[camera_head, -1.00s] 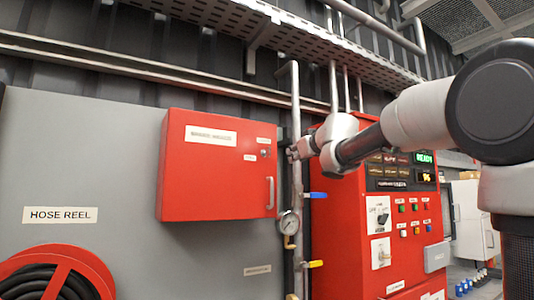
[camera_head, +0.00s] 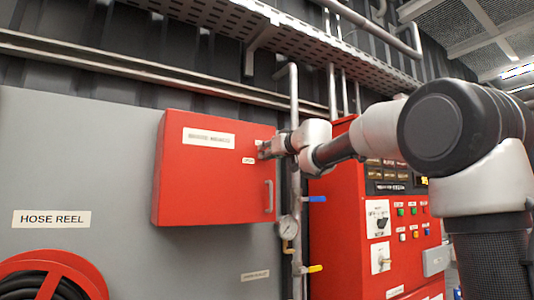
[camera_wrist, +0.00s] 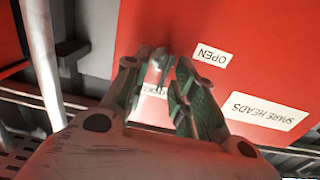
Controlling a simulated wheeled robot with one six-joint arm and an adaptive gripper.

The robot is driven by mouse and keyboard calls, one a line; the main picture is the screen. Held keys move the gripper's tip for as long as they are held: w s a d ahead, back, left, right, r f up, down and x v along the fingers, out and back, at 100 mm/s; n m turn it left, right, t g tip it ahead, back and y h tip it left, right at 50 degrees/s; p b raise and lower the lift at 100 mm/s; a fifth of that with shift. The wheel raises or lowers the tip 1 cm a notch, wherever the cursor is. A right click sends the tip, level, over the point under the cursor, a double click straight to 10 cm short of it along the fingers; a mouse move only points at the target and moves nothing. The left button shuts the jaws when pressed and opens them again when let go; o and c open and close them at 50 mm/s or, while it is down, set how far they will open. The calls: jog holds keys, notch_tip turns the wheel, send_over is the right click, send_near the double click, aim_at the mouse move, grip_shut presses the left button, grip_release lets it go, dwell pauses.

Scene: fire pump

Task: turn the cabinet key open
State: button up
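The red cabinet (camera_head: 205,180) hangs on the grey panel, its door closed. In the wrist view its red face (camera_wrist: 270,40) shows an "OPEN" label (camera_wrist: 212,55) and a "SPARE HEADS" label (camera_wrist: 262,111), both upside down. Another label is partly hidden behind the fingers. My gripper (camera_head: 266,150) is at the upper right of the cabinet front. In the wrist view its fingertips (camera_wrist: 170,62) stand a narrow gap apart. A small metallic piece, apparently the key (camera_wrist: 157,66), shows between them. Contact with it cannot be made out.
A vertical pipe with a gauge (camera_head: 288,228) and a blue-handled valve (camera_head: 315,199) runs just right of the cabinet, close to my wrist. A red control panel (camera_head: 395,235) stands farther right. The hose reel (camera_head: 60,275) is at lower left.

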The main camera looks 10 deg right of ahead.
jog(key=shift+w+a, duration=0.15)
jog(key=shift+w, duration=0.25)
grip_shut()
